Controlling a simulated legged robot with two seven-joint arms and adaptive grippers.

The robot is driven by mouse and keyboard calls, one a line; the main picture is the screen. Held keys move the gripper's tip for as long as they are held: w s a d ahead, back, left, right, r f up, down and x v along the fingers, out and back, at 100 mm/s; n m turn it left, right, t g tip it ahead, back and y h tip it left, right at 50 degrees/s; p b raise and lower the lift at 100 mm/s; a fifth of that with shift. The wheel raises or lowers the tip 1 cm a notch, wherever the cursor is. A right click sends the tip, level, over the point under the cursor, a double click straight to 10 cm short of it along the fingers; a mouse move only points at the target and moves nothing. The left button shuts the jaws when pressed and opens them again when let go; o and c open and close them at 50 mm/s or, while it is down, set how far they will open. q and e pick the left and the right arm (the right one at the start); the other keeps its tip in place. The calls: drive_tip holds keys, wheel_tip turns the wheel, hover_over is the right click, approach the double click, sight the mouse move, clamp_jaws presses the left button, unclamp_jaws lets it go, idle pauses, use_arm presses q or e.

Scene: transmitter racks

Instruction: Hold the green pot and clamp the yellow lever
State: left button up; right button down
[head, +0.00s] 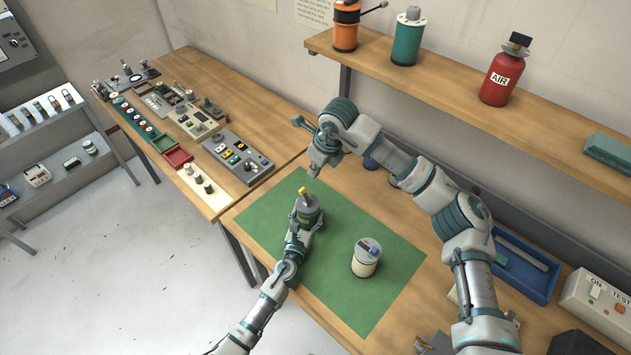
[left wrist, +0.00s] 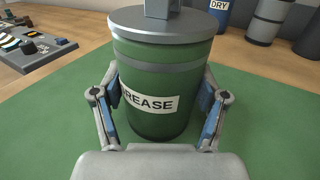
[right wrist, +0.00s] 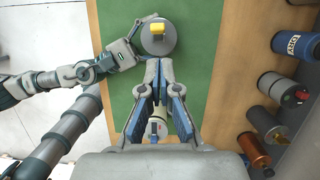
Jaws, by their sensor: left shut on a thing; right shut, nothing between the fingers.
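The green pot (head: 308,216), labelled GREASE in the left wrist view (left wrist: 155,60), stands upright on the green mat (head: 345,295). The yellow lever (head: 303,192) sits on its grey lid and also shows in the right wrist view (right wrist: 157,28). My left gripper (head: 304,232) is shut around the pot, one finger on each side in the left wrist view (left wrist: 160,112). My right gripper (head: 313,168) is above the pot. In the right wrist view its fingers (right wrist: 158,66) are together and empty, appearing just below the lid, apart from the lever.
A cream canister (head: 365,262) stands on the mat to the right of the pot. A control panel (head: 238,160) and small parts lie at the back left. A shelf (head: 450,90) with a red AIR bottle (head: 505,72) runs behind. A blue tray (head: 525,265) is at right.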

sight(302, 189)
drive_tip(key=r, duration=0.2)
drive_tip(key=a+r, duration=0.1)
drive_tip(key=r, duration=0.1)
drive_tip(key=shift+w, duration=0.25)
drive_tip(key=shift+f, duration=0.1)
drive_tip(key=c, duration=1.4)
unclamp_jaws()
drive_tip(key=shift+d+f, duration=0.1)
drive_tip(key=shift+f, duration=0.25)
drive_tip(key=o, duration=0.4)
drive_tip(key=f, duration=0.2)
drive_tip(key=shift+s+d+f+t+y, duration=0.1)
drive_tip(key=shift+s+f+t+y, duration=0.2)
drive_tip(key=shift+f, duration=0.1)
drive_tip(key=shift+o, duration=0.2)
drive_tip(key=x, duration=1.2)
drive_tip(key=shift+f, duration=0.4)
